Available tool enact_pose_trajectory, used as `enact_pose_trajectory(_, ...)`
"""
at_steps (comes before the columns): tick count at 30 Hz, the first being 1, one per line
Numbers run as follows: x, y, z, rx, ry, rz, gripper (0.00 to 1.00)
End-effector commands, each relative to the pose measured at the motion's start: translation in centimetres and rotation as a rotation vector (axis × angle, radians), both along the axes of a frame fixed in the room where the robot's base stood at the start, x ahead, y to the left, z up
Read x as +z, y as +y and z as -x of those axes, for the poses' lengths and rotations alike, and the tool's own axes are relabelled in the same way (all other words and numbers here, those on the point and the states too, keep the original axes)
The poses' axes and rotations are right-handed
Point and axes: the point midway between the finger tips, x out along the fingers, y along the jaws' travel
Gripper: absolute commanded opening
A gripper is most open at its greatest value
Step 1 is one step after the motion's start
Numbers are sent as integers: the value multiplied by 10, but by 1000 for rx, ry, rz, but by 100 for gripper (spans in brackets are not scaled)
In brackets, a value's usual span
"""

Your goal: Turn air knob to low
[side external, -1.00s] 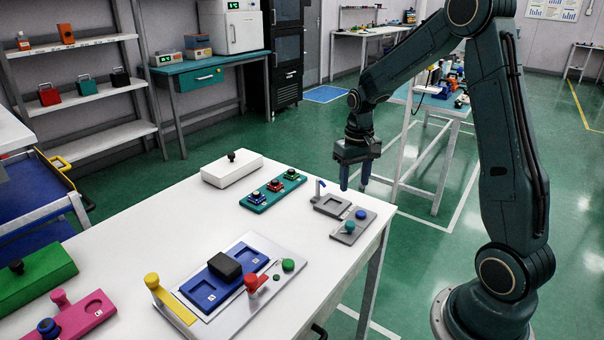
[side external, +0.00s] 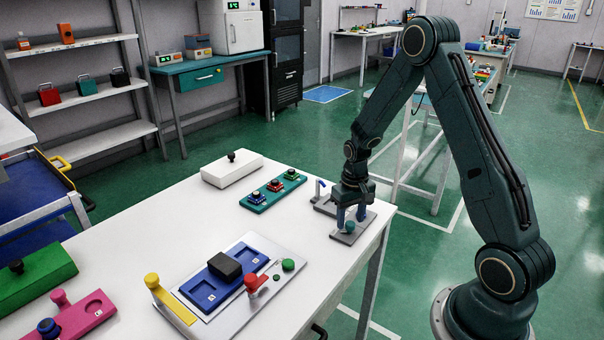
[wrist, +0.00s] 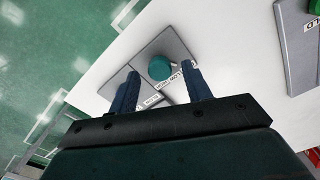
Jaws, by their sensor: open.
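A grey panel (side external: 343,239) with a round teal knob (side external: 349,228) lies near the right edge of the white table. In the wrist view the teal knob (wrist: 160,67) has a small white label strip beside it that seems to read low and high. My gripper (side external: 350,219) points down over this panel. Its two blue fingers are apart, with nothing seen held; in the wrist view the teal knob shows just beyond the gap between the fingertips (wrist: 161,78). Whether a finger touches it I cannot tell. The panel's blue knob is hidden or merges with a finger.
A grey fixture (side external: 322,205) with a small lever stands just behind the panel. A teal block (side external: 272,194) with small coloured parts and a white box (side external: 232,170) are farther back. A silver plate (side external: 280,245) with a blue tray lies left. The table between is clear.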

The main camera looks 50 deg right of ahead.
Motion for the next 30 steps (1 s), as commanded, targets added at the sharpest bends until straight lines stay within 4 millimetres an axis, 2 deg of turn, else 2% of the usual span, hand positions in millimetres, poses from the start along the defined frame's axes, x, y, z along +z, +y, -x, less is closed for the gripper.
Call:
enact_pose_trajectory(5, -8, 0, 0, 0, 1, 0, 49)
enact_pose_trajectory(14, -9, 0, 0, 0, 0, 0, 49)
enact_pose_trajectory(21, -9, 0, 0, 0, 0, 0, 4)
enact_pose_trajectory(30, -8, 0, 0, -24, 0, 0, 4)
